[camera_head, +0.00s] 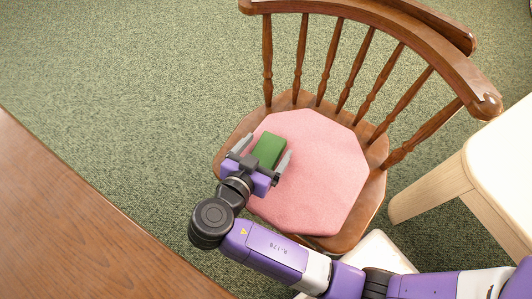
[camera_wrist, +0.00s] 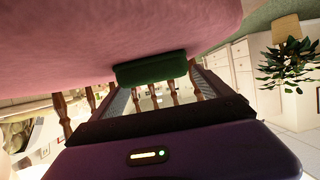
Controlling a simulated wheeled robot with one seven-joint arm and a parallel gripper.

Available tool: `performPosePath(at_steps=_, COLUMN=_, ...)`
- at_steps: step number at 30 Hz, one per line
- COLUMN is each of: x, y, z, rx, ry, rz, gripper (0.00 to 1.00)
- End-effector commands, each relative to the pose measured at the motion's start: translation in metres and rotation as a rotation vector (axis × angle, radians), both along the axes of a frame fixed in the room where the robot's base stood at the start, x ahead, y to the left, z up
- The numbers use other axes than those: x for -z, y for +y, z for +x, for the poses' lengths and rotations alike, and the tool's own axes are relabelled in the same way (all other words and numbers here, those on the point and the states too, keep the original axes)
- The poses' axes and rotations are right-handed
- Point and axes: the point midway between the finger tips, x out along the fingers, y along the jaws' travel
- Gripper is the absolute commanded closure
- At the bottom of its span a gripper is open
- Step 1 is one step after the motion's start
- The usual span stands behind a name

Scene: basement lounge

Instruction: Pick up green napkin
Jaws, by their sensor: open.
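The green napkin (camera_head: 269,150), a small folded block, lies on the pink cushion (camera_head: 325,165) of a wooden chair, near the cushion's left edge. My gripper (camera_head: 266,148) is open at the cushion, its fingers on either side of the napkin's near part. I cannot tell whether either finger touches it. In the wrist view, which is upside down, the napkin (camera_wrist: 152,69) rests against the cushion (camera_wrist: 100,35), ahead of my gripper's palm and in line with the gap between the fingers.
The wooden chair (camera_head: 376,205) has a spindled, curved back (camera_head: 395,38) beyond the cushion. A brown wooden tabletop (camera_head: 75,225) is at lower left, and a pale table (camera_head: 500,155) is at right. Green carpet (camera_head: 130,70) lies open at upper left.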

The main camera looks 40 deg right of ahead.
Motion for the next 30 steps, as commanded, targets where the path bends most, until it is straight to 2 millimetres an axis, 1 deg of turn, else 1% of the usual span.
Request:
performPosePath(at_steps=1, x=0.0040, y=-0.0057, z=0.0021, rx=0.004, ry=0.001, rz=0.000, gripper=0.11)
performPosePath(at_steps=3, x=0.0053, y=-0.0096, z=0.0047, rx=0.001, ry=0.000, rz=0.000, gripper=0.11)
performPosePath(at_steps=11, x=0.0051, y=-0.0116, z=0.0061, rx=0.000, ry=0.001, rz=0.000, gripper=0.11)
performPosePath(at_steps=12, x=0.0051, y=-0.0115, z=0.0061, rx=0.000, ry=0.001, rz=0.000, gripper=0.15)
performPosePath(at_steps=14, x=0.0051, y=-0.0115, z=0.0061, rx=0.000, ry=0.001, rz=0.000, gripper=0.27)
performPosePath(at_steps=15, x=0.0051, y=-0.0115, z=0.0061, rx=0.000, ry=0.001, rz=0.000, gripper=0.34)
performPosePath(at_steps=17, x=0.0051, y=-0.0114, z=0.0060, rx=0.000, ry=0.001, rz=0.000, gripper=0.46)
performPosePath(at_steps=21, x=0.0051, y=-0.0114, z=0.0060, rx=0.000, ry=0.001, rz=0.000, gripper=0.74)
performPosePath(at_steps=22, x=0.0050, y=-0.0115, z=0.0060, rx=0.000, ry=0.001, rz=0.000, gripper=0.76)
performPosePath(at_steps=30, x=0.0034, y=-0.0113, z=0.0061, rx=0.000, ry=0.000, rz=0.000, gripper=0.76)
